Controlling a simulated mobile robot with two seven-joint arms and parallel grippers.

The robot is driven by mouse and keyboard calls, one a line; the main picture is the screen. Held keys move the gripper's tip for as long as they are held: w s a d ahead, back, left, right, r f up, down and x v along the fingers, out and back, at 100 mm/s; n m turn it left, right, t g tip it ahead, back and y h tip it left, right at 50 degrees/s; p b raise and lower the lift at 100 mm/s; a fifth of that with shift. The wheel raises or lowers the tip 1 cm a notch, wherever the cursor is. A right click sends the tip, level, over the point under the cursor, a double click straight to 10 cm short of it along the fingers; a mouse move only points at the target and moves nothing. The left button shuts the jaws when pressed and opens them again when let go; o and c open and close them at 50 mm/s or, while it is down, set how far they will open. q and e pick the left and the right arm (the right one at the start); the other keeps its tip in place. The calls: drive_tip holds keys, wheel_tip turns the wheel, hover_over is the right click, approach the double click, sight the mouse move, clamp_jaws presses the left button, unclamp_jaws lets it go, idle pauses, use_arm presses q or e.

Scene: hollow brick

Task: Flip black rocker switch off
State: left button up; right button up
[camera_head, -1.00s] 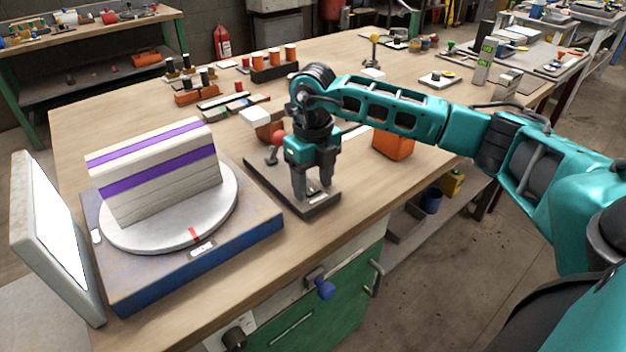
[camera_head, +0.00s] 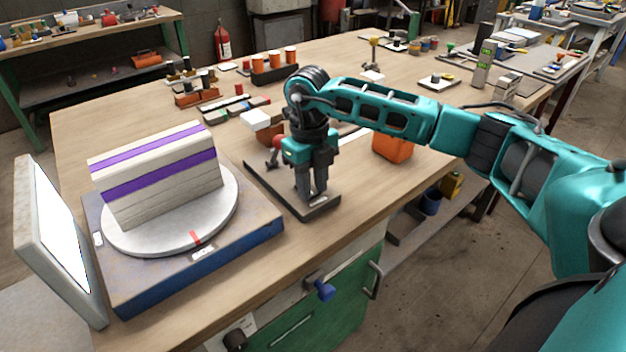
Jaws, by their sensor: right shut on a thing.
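A dark flat plate (camera_head: 262,191) lies on the wooden bench, right of the turntable. My right gripper (camera_head: 310,203) points down at the plate's front end. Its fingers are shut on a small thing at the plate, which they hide. I cannot make out a black rocker switch clearly, nor its position. A small light label (camera_head: 320,200) shows beside the fingertips. A red ball knob and a small lever (camera_head: 272,160) stand at the plate's back end, partly behind my gripper. My left gripper is not in view.
A blue-grey base (camera_head: 255,232) with a round turntable (camera_head: 150,243) carries a white and purple block (camera_head: 165,190). A tilted white panel (camera_head: 60,240) stands at the left. An orange container (camera_head: 393,147) is behind my wrist.

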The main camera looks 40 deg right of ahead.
drive_tip(key=shift+w+r+g+p, duration=0.15)
drive_tip(key=shift+r+g+p, duration=0.15)
drive_tip(key=shift+g, duration=0.1)
drive_tip(key=shift+w+f+g, duration=0.1)
drive_tip(key=shift+g, duration=0.2)
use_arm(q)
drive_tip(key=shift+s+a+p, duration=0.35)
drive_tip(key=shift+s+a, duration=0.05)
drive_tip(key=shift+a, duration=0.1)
use_arm(e)
drive_tip(key=shift+w+g, duration=0.1)
drive_tip(key=shift+g, duration=0.4)
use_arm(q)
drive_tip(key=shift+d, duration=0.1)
use_arm(e)
drive_tip(key=o, duration=1.1)
drive_tip(key=shift+c, duration=0.2)
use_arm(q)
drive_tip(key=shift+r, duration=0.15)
